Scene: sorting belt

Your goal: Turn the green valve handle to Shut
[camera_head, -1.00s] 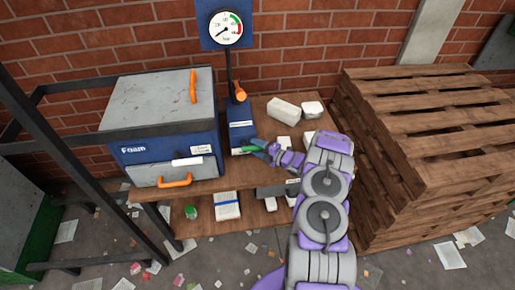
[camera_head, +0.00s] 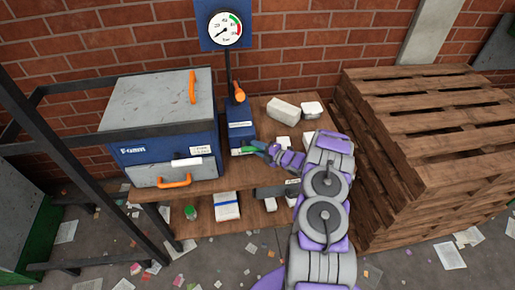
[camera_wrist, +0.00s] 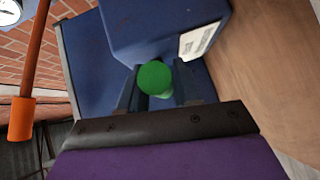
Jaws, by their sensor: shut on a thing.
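The green valve handle (camera_head: 241,151) is at the lower front of a small blue unit (camera_head: 241,128) on the wooden bench. In the wrist view the round green end of the handle (camera_wrist: 155,77) sits between my two dark fingers. My gripper (camera_head: 266,150) reaches in from the right and is shut on the handle. The fingers hide part of it in the wrist view. A label (camera_wrist: 200,41) shows on the blue unit, but I cannot read it.
A blue box with a grey lid and orange handles (camera_head: 160,145) stands left of the unit. A gauge (camera_head: 225,29) is above. White blocks (camera_head: 284,109) lie on the bench (camera_head: 259,105) behind my gripper. Stacked pallets (camera_head: 400,180) stand right of my arm.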

